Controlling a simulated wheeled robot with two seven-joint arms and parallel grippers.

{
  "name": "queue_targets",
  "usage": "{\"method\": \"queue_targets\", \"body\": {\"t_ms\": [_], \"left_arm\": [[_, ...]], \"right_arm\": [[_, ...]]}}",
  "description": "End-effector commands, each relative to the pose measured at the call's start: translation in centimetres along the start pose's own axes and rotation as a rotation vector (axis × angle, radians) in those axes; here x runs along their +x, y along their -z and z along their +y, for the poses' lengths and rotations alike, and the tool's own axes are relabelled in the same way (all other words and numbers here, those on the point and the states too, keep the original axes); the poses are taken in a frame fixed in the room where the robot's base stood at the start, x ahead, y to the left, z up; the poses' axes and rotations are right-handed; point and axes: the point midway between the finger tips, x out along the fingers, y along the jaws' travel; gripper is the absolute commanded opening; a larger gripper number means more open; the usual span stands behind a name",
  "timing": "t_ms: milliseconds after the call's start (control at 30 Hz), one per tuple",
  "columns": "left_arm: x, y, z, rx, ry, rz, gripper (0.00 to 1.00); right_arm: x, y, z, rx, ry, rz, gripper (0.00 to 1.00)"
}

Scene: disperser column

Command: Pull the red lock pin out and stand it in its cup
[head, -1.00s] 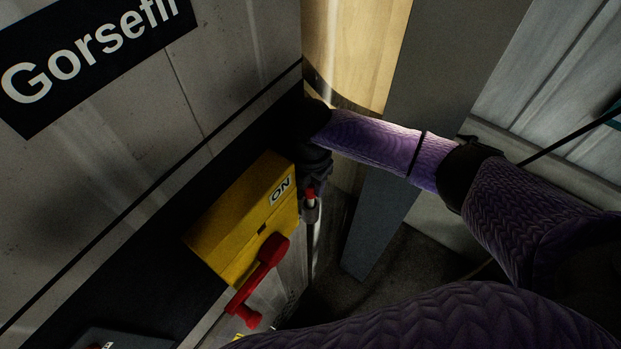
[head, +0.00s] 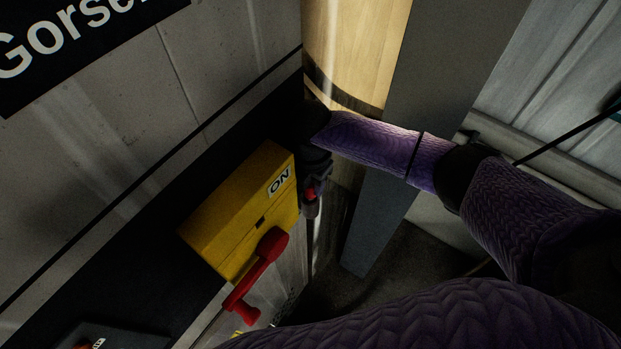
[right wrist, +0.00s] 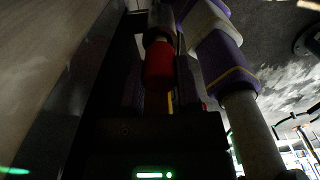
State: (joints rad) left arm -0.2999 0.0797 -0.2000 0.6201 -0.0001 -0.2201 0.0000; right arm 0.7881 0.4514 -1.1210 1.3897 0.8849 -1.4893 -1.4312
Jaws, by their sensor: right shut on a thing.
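My right gripper (head: 311,198) is at the right side of the yellow box in the head view, small and dark. It is shut on a red piece that I take for the lock pin (head: 311,192). In the right wrist view the red pin (right wrist: 159,66) is a red cylinder with a dark ring and a lighter shaft above it. The pin's far end and any hole it sits in are hidden or too dark to tell. I cannot make out the cup in either view. My left gripper is not in view.
The yellow box (head: 232,218) marked ON carries a red lever handle (head: 258,272) close left of my right gripper. A grey upright post (head: 430,75) stands behind my right arm. A dark panel (head: 120,336) shows at the bottom left.

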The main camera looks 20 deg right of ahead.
Motion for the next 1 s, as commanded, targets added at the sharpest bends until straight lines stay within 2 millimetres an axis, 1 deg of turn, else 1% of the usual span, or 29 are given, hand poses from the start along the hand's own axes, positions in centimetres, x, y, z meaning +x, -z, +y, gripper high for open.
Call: {"method": "queue_targets", "body": {"t_ms": [100, 133, 300, 500, 567, 667, 800, 900, 1000], "left_arm": [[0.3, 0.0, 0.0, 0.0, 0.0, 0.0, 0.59], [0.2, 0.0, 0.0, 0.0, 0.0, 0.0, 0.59], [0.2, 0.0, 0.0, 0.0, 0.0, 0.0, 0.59], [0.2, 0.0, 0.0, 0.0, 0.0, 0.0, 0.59], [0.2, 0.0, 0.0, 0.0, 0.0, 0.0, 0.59], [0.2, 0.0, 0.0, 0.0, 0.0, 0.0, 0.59], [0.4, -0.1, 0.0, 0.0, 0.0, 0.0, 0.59], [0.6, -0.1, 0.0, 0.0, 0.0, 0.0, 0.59], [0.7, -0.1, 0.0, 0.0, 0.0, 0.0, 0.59]], "right_arm": [[0.4, 0.0, 0.0, 0.0, 0.0, 0.0, 0.0], [0.3, 0.0, 0.0, 0.0, 0.0, 0.0, 0.47], [0.2, 0.0, 0.0, 0.0, 0.0, 0.0, 0.82], [0.2, 0.0, 0.0, 0.0, 0.0, 0.0, 0.82], [-0.1, 0.0, 0.0, -0.001, -0.002, 0.0, 0.82], [-1.8, -0.1, 0.1, -0.001, -0.004, 0.0, 0.82], [-5.5, -0.1, 0.1, -0.002, -0.006, -0.002, 0.82], [-7.6, 0.0, 0.1, -0.002, -0.004, -0.001, 0.82], [-9.0, 0.0, 0.1, -0.001, -0.002, 0.0, 0.82]]}}
